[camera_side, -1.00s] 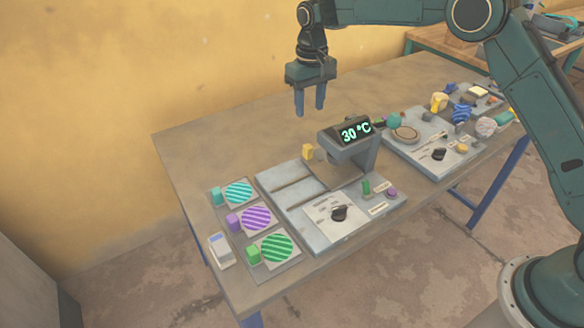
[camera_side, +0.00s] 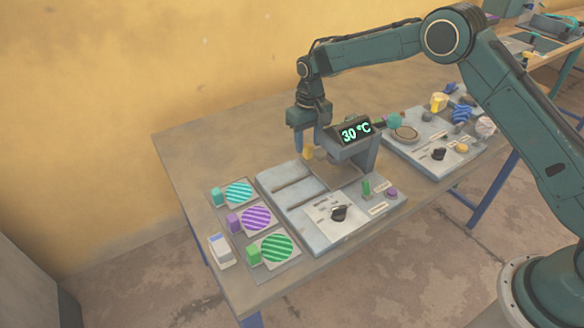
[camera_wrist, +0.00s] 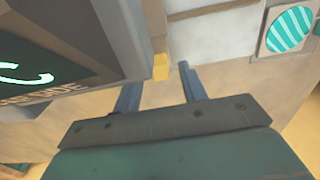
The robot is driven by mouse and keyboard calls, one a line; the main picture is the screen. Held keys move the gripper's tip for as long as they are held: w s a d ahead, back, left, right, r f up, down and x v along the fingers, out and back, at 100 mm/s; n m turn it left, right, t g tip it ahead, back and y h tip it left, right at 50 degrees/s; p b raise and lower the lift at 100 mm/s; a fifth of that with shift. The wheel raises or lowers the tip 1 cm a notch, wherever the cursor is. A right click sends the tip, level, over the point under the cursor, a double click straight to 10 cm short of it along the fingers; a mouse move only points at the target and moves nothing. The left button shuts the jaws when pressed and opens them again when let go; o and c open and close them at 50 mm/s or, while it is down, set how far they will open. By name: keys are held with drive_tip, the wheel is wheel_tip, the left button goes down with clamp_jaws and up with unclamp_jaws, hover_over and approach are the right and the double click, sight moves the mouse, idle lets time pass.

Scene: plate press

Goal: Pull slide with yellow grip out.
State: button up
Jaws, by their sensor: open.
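The small yellow grip (camera_side: 308,152) stands at the back edge of the grey press, left of the display head. It also shows in the wrist view (camera_wrist: 161,67), ahead of the gap between my fingers. My gripper (camera_side: 308,150) is open, with its blue fingers pointing down around or close beside the grip. In the wrist view the fingers (camera_wrist: 158,85) lie on either side of the grip's line, with nothing held between them. The slide under the grip is mostly hidden by the press head. The press (camera_side: 290,190) has a grey base with slots at its left.
The display head (camera_side: 352,140) reads 30 °C and stands just right of my gripper. A tray (camera_side: 232,262) of striped discs with coloured grips lies at the left. A second panel (camera_side: 425,162) with knobs lies at the right. The back left table is clear.

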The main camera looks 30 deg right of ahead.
drive_tip(key=shift+f, duration=1.3)
clamp_jaws()
